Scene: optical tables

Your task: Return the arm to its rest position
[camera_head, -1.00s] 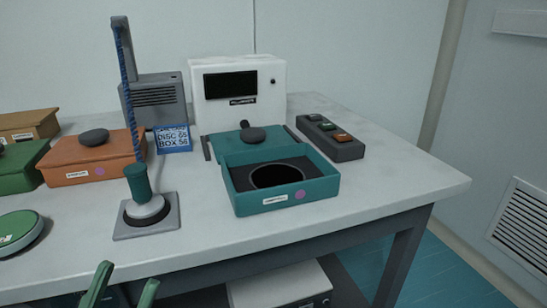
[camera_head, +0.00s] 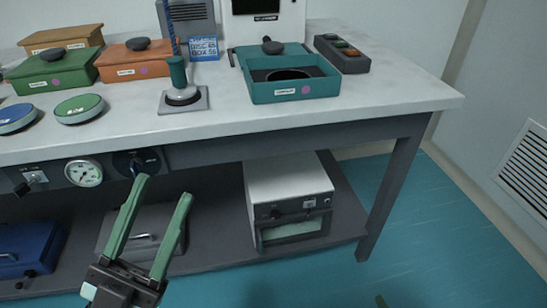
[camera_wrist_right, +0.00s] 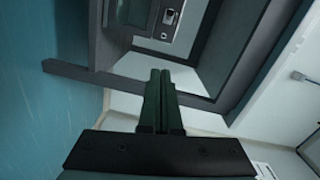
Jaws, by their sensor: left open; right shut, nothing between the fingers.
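My left gripper (camera_head: 165,187) is in the head view, in front of the table's lower shelf. Its two green fingers are spread apart with nothing between them. My right gripper (camera_wrist_right: 160,76) shows in the right wrist view with its dark green fingers together and nothing held.
The table (camera_head: 350,115) carries a teal open box (camera_head: 295,90), an orange box (camera_head: 135,70), a green box (camera_head: 50,82) and a stand with a green handle (camera_head: 178,75). A white device (camera_head: 287,187) stands on the lower shelf. The floor (camera_head: 440,235) at the right is clear.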

